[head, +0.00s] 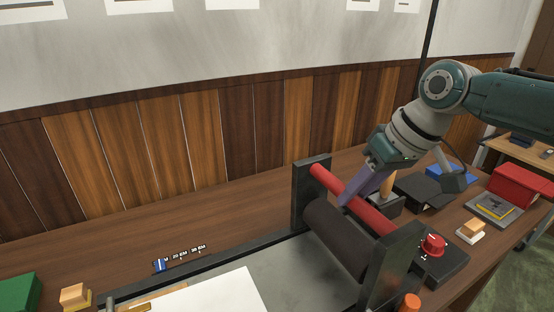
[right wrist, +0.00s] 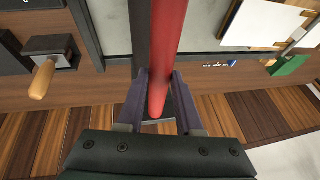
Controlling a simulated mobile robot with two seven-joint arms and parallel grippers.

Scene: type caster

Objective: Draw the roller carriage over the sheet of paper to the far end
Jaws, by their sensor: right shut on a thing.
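The roller carriage has black end plates (head: 306,200), a dark roller (head: 338,238) and a red handle bar (head: 377,219). It stands at the right part of a grey press bed (head: 295,275). The white sheet of paper (head: 215,294) lies on the bed left of the carriage, cut off by the bottom edge. It also shows in the right wrist view (right wrist: 258,24). My right gripper (head: 360,190) is shut on the red bar from above. In the right wrist view the bar (right wrist: 165,50) runs between its purple fingers. My left gripper is not in view.
A red knob (head: 433,244) on a black box is right of the carriage. Farther right are a red box (head: 518,187), a grey tray (head: 494,209) and a blue box (head: 457,174). A green box (head: 18,292) and a wooden-topped block (head: 74,295) are at left. A panelled wall stands behind.

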